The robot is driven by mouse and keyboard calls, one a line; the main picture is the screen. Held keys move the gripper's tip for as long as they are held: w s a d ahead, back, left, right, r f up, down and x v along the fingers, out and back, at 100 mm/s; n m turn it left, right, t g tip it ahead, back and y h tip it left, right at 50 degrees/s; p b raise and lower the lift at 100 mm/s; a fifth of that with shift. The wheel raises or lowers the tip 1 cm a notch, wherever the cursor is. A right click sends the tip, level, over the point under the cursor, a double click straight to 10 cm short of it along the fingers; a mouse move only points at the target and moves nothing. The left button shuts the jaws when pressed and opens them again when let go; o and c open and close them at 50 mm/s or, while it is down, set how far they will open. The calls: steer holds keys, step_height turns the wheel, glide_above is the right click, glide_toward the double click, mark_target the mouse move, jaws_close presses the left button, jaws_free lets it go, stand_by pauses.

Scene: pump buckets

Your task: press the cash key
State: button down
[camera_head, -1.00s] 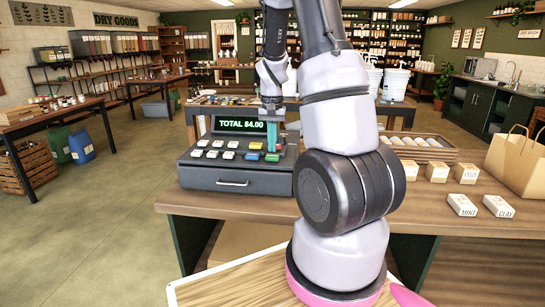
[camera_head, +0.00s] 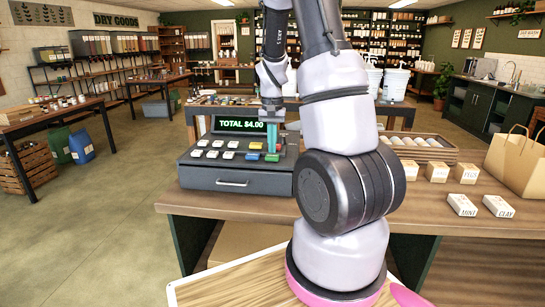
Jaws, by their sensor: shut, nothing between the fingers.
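The dark cash register (camera_head: 236,180) stands on the wooden counter, and its display (camera_head: 240,124) reads "TOTAL $4.00". Its sloped top holds several white keys (camera_head: 212,154) at the left and a few coloured keys at the right, including a blue one (camera_head: 252,157) and a green one (camera_head: 271,157). The key labels are too small to read, so I cannot tell which is the cash key. My gripper (camera_head: 272,150) points straight down with its teal fingers shut and empty. Its tips are over the coloured keys at the right; I cannot tell whether they touch one.
My arm hides the register's right end and part of the counter (camera_head: 440,208). Right of it are a tray (camera_head: 425,150), small boxes (camera_head: 437,172) and a paper bag (camera_head: 517,163). White pump buckets (camera_head: 395,83) stand behind. The floor at left is open.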

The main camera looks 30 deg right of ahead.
mark_target(272, 155)
steer(key=shift+f, duration=0.75)
stand_by(0.3)
steer(key=shift+r, duration=3.5)
